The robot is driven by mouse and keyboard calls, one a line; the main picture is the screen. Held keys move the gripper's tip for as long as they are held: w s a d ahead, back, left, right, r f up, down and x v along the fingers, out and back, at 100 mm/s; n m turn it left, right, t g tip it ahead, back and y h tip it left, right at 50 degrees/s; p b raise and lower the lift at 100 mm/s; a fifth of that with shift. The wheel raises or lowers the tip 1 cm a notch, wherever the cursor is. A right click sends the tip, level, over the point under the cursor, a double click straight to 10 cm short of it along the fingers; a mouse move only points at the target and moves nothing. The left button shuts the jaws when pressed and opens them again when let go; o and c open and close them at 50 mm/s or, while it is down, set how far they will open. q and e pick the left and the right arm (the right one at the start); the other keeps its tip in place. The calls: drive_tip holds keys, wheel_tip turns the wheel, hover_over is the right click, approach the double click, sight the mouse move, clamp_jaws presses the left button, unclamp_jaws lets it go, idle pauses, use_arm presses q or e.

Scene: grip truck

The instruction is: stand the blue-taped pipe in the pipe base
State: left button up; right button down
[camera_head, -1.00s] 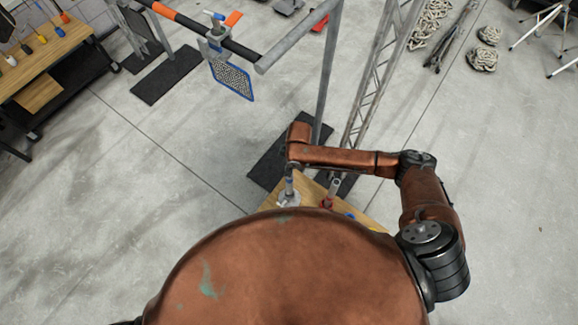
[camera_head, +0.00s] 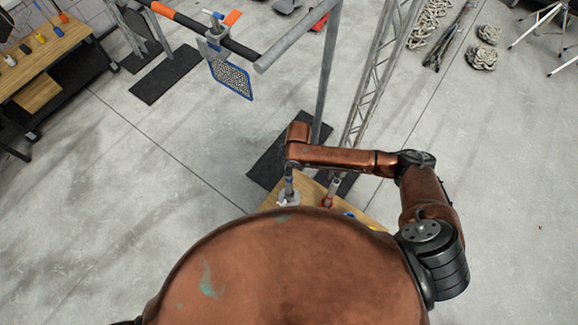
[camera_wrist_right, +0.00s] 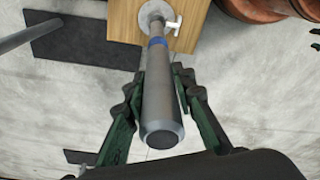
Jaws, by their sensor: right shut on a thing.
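The blue-taped pipe (camera_wrist_right: 160,105) is grey, with a blue band near its far end. My right gripper (camera_wrist_right: 158,78) has its green fingers on both sides of the pipe and is shut on it. The pipe's far end lines up with the collar of the pale round pipe base (camera_wrist_right: 174,8), which has a white side handle. I cannot tell how deep the pipe sits in the collar. In the head view the pipe (camera_head: 289,186) looks upright over the base (camera_head: 286,198), partly hidden by my body. My left gripper is not in view.
The base stands on a wooden tabletop (camera_wrist_right: 122,20). A red-marked fitting with a grey pipe (camera_head: 332,190) stands right of it. A metal post (camera_head: 325,85) and lattice truss (camera_head: 372,85) rise just behind. Open concrete floor lies left and right.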

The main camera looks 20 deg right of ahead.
sight(289, 178)
drive_tip(key=shift+f, duration=0.25)
drive_tip(key=shift+d+f, duration=0.1)
drive_tip(key=shift+f, duration=1.3)
drive_tip(key=shift+f+b, duration=0.2)
drive_tip(key=shift+b, duration=0.15)
drive_tip(key=shift+f+b, duration=0.95)
drive_tip(key=shift+f, duration=1.7)
drive_tip(key=c, duration=1.5)
unclamp_jaws()
drive_tip(key=shift+c, duration=0.2)
drive_tip(key=shift+f, duration=0.1)
